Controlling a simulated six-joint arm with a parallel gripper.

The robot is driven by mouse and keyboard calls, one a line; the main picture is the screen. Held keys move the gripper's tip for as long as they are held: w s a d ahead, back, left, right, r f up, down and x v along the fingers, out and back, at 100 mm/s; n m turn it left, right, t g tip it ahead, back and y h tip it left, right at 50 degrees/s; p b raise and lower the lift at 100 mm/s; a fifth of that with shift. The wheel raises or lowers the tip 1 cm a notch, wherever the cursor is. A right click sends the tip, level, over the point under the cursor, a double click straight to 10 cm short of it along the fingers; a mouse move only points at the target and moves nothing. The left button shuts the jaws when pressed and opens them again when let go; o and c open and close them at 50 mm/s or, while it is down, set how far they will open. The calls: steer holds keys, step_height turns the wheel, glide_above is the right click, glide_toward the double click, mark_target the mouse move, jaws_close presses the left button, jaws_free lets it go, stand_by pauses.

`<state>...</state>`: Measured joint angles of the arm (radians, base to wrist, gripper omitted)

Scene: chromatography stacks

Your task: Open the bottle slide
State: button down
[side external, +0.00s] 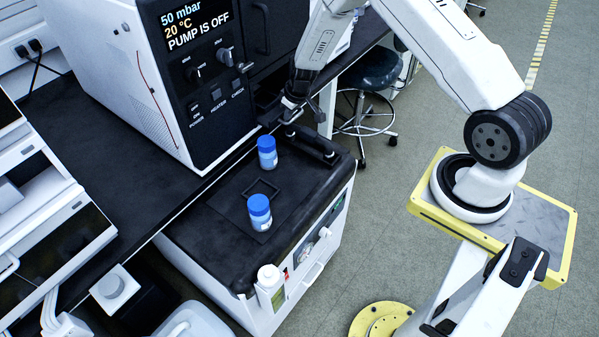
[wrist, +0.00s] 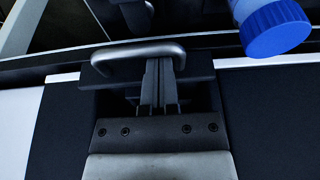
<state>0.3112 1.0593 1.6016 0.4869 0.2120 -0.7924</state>
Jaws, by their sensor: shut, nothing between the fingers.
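My gripper (wrist: 164,64) is shut and empty in the wrist view. Its fingertips overlap a grey curved bar handle (wrist: 125,52); I cannot tell whether they touch it. In the side view my gripper (side external: 290,103) is above the far end of the black-topped cabinet (side external: 200,240), beside the pump unit. That end carries a dark handle (side external: 318,148). Two blue-capped bottles, one farther (side external: 267,152) and one nearer (side external: 260,212), stand upright on the top. One blue-capped bottle (wrist: 272,28) shows at upper right in the wrist view. I cannot tell which part is the bottle slide.
The pump unit (side external: 165,75) with its lit display stands close left of my gripper. A white bottle (side external: 270,284) is at the cabinet's near corner. A stool (side external: 368,72) stands behind. Open floor (side external: 375,220) lies right of the cabinet.

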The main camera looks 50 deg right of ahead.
steer(key=v, duration=0.9)
steer(key=c, duration=0.9)
jaws_free()
steer(key=s+a+r+n+t+h, duration=0.45)
steer(key=n+t+h, duration=0.35)
steer(key=n+h, duration=0.35)
steer(key=shift+m, duration=0.55)
steer(key=f, duration=0.9)
steer(key=w+d+f, duration=0.1)
steer(key=f, duration=0.4)
steer(key=shift+w+f, duration=0.1)
steer(key=shift+f, duration=0.15)
